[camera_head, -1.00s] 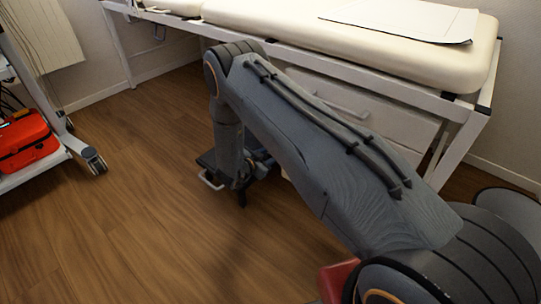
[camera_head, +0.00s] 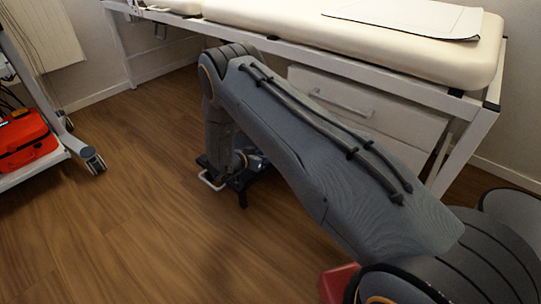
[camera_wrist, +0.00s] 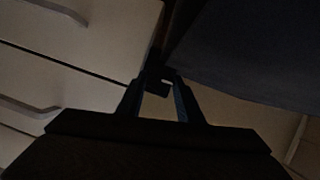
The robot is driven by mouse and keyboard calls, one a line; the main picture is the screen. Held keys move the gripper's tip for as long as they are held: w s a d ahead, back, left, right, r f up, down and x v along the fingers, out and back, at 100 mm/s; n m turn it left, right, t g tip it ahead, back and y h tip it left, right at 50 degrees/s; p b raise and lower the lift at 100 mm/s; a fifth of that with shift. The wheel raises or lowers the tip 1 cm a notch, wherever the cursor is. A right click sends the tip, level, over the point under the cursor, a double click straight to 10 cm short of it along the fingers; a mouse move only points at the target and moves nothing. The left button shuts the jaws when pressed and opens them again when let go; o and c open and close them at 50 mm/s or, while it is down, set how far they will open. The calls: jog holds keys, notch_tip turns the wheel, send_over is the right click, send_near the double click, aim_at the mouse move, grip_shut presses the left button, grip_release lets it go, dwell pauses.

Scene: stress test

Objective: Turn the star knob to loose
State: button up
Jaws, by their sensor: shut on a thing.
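My gripper (camera_wrist: 160,98) points away from the wrist camera, its two dark fingers closing around a small dark piece (camera_wrist: 158,86) at their tips. This piece appears to be the star knob, but its star shape and any loose mark are too dark to make out. In the head view my arm reaches down in front of the white drawer cabinet, and the fingertips and knob cannot be made out there.
The white drawer cabinet (camera_head: 345,105) stands under a cream padded couch (camera_head: 370,35) on a white frame. It also shows in the wrist view (camera_wrist: 75,50), with handles. A cart with a red case (camera_head: 24,140) stands at left.

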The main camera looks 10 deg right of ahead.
jog(key=o, duration=0.7)
jog(key=shift+o, duration=0.2)
jog(key=shift+a, duration=0.1)
jog(key=p+v, duration=0.3)
jog(key=v, duration=0.4)
jog(key=shift+s+a+r, duration=0.1)
jog(key=shift+s+a, duration=0.15)
